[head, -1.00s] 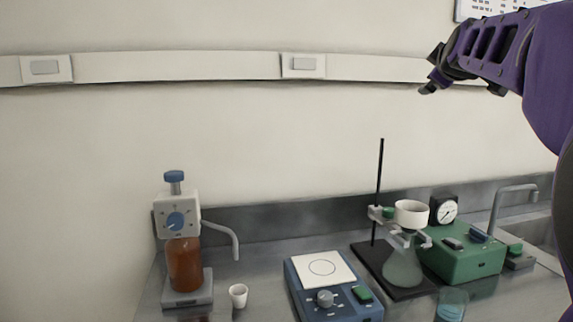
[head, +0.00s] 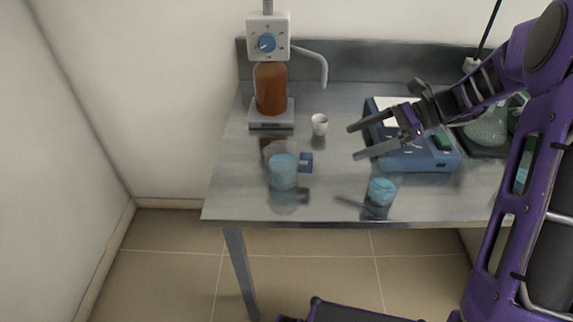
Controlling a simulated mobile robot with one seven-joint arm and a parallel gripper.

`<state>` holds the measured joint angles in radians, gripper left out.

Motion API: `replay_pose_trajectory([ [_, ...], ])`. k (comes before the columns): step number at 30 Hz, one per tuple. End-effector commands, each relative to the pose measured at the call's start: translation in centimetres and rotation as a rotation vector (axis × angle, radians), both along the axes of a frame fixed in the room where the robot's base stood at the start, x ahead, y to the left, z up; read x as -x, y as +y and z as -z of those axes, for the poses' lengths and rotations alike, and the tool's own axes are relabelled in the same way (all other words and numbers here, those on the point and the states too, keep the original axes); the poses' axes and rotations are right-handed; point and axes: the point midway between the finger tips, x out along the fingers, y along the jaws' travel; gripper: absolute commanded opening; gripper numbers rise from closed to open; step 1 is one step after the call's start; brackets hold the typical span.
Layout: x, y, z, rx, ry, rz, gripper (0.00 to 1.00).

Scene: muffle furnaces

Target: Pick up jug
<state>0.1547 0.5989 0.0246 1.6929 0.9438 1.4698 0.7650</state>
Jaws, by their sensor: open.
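The jug (head: 283,166) is a clear vessel with light blue contents and a blue handle on its right side. It stands upright on the steel bench, left of the middle in the head view. My gripper (head: 352,142) is open and empty. It reaches in from the right, its fingers pointing left toward the jug, and appears to be above the bench. A gap shows between the fingertips and the jug's handle.
A clear beaker with blue contents (head: 381,192) stands near the front edge, below my gripper. A small white cup (head: 320,124) and a dispenser with a brown bottle (head: 271,88) stand behind the jug. A blue stirrer (head: 420,160) sits behind my gripper. The bench's front left (head: 235,205) is clear.

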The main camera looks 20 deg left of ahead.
Motion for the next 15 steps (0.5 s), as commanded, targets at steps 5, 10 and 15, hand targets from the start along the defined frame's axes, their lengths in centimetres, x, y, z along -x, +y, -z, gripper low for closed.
replay_pose_trajectory([
  [5,0.7,2.0,1.0,-0.016,0.032,0.002,1.00],
  [10,1.5,5.2,2.8,-0.014,0.029,0.001,1.00],
  [15,2.2,8.3,4.5,-0.013,0.027,0.002,1.00],
])
